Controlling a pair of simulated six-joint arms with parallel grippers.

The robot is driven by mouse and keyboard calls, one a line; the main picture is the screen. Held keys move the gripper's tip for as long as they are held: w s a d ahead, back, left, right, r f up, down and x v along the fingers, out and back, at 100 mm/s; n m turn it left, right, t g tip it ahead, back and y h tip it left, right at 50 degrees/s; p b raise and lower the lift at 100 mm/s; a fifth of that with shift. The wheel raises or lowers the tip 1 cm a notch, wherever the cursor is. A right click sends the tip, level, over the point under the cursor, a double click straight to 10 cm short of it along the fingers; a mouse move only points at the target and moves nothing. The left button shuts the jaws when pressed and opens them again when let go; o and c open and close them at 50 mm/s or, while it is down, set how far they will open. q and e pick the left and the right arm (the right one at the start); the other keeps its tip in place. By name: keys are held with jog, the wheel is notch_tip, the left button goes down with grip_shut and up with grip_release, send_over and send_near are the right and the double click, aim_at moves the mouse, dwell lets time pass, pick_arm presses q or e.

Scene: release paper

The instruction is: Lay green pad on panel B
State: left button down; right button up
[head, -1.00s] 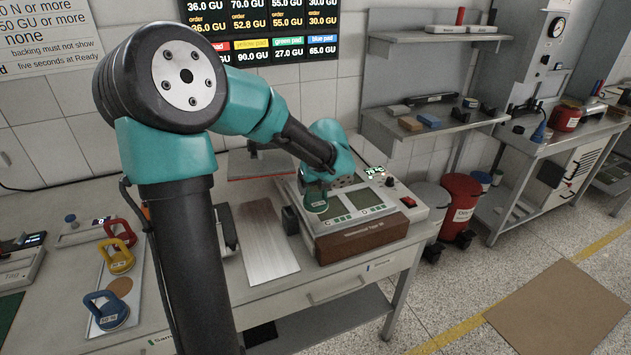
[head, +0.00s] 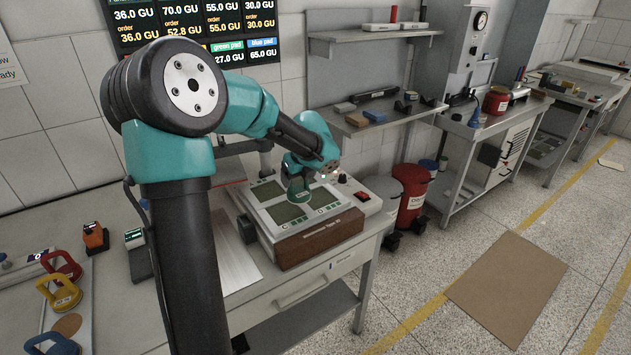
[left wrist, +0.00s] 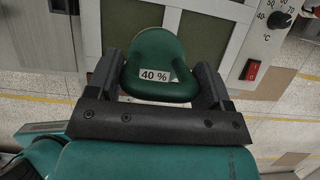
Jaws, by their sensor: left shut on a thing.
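My left gripper (head: 300,182) is shut on the green pad (head: 299,193), held above the white panel box. In the left wrist view the green pad (left wrist: 157,50), with a "40 %" label, sits between my left gripper's (left wrist: 157,75) dark fingers. The box (head: 262,222) has dark green rectangular panels: a back-left one (head: 268,192), a front-left one (head: 287,212) and a front-right one (head: 323,197). The pad and gripper cover the back-right area. Panel letters are not readable now. I cannot tell whether the pad touches the box. My right gripper is not in view.
Red (head: 62,263) and yellow (head: 60,293) pads stand at the left. A pale plate (head: 225,255) lies left of the box.

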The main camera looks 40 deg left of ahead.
pick_arm(q)
jog(key=shift+w+r, duration=0.1)
jog(key=shift+w, duration=0.35)
jog(key=shift+w+a, duration=0.35)
jog(key=shift+a, duration=0.1)
jog(key=w+a+f, duration=0.1)
jog(key=w+a, duration=0.8)
jog(key=a, duration=0.2)
jog(key=shift+w+f, duration=0.25)
jog(key=shift+w, duration=0.15)
jog(key=shift+f, duration=1.75)
jog(key=shift+f, duration=0.1)
